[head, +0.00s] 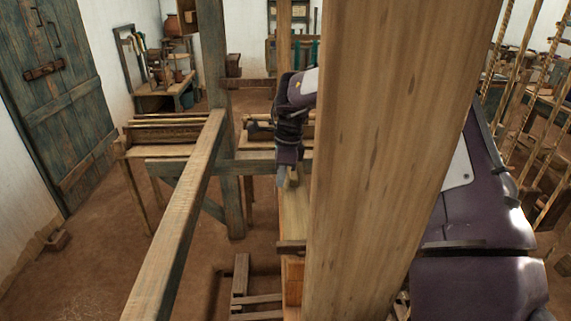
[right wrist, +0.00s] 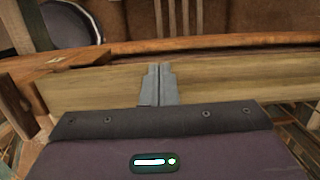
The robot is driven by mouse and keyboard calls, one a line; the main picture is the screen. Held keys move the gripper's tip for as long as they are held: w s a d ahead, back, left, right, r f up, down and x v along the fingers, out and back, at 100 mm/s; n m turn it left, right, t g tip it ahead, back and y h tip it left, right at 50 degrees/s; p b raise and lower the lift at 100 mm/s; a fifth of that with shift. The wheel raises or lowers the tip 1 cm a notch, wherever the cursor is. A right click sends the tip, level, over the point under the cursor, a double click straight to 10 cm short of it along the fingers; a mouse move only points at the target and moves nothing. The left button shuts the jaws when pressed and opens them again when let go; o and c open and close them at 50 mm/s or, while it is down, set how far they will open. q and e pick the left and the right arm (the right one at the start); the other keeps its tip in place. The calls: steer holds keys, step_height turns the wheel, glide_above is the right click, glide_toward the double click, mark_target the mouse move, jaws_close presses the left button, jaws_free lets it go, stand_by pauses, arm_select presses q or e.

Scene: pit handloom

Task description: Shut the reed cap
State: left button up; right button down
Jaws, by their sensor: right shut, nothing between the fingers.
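My right gripper (head: 284,184) hangs down just left of a large wooden post, its fingers shut with nothing between them. Its tips are at a pale wooden bar (head: 293,212), which may be the reed cap. In the right wrist view the closed grey fingers (right wrist: 159,70) overlap a long pale wooden bar (right wrist: 235,82) that runs across the picture. I cannot tell whether they touch it. The post hides much of the bar and part of my right arm in the head view. My left gripper is not in view.
The wide wooden post (head: 395,150) stands close in front. A long beam (head: 180,215) slants across the left foreground. A bench (head: 165,151) stands behind it, near a blue-green door (head: 55,90). A pit with wooden slats (head: 240,278) opens in the floor below.

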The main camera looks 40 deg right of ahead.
steer(key=shift+d+f+p, duration=0.1)
steer(key=shift+f+p, duration=0.15)
steer(key=shift+p, duration=0.45)
arm_select(q)
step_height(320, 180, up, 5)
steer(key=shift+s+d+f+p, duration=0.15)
steer(key=shift+p, duration=1.05)
arm_select(e)
steer(key=shift+a+f+g+h, duration=0.7)
steer(key=shift+f+g+h, duration=0.3)
steer(key=shift+h, duration=0.1)
steer(key=shift+f, duration=0.1)
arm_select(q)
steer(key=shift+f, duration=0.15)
arm_select(e)
step_height(320, 180, up, 9)
steer(key=w, duration=0.1)
